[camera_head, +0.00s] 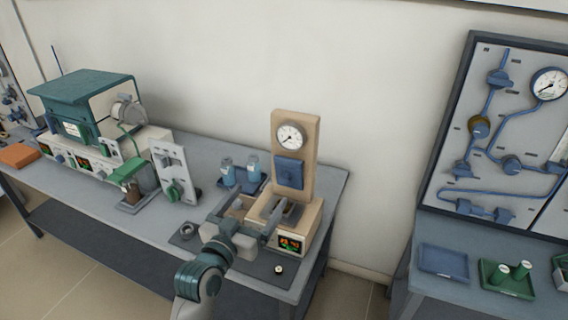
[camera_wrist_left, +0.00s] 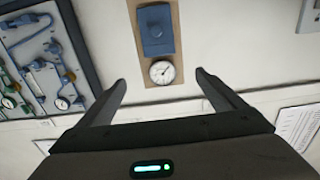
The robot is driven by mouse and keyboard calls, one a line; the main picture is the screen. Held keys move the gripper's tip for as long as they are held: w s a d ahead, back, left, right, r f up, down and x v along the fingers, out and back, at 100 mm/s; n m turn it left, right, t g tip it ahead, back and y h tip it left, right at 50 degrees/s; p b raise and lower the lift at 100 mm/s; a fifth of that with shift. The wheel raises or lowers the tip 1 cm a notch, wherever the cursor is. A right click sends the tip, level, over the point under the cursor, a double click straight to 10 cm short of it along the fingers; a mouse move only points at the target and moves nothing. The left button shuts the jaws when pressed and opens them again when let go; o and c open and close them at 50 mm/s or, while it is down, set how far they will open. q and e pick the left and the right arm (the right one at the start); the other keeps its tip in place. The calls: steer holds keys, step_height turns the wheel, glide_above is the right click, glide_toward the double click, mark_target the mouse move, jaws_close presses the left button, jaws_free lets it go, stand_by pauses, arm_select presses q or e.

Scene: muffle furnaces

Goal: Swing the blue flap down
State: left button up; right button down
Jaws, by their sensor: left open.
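The blue flap (camera_head: 289,172) is a square plate with a small knob, on the tan upright board (camera_head: 308,150) under a round gauge (camera_head: 291,135). It looks to lie flat against the board. The left wrist view is upside down and shows the flap (camera_wrist_left: 156,32) at the top, with the gauge (camera_wrist_left: 162,72) between the fingers' lines. My left gripper (camera_head: 256,204) is open and empty, in front of and lower than the flap, apart from it. Its two fingers (camera_wrist_left: 160,80) spread wide in the wrist view. My right gripper is not in view.
A tan base box with a lit display (camera_head: 291,243) stands under the board. Blue-capped bottles (camera_head: 228,172) and a grey panel with a green valve (camera_head: 172,174) stand to the left. A green-topped furnace (camera_head: 82,85) is farther left. Open air lies before the flap.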

mark_target(287, 159)
arm_select(q)
steer(key=p+x, duration=0.4)
steer(key=x, duration=1.3)
steer(key=shift+w+f, duration=0.15)
steer(key=shift+c, duration=0.3)
steer(key=c, duration=1.5)
steer(key=shift+o, duration=0.2)
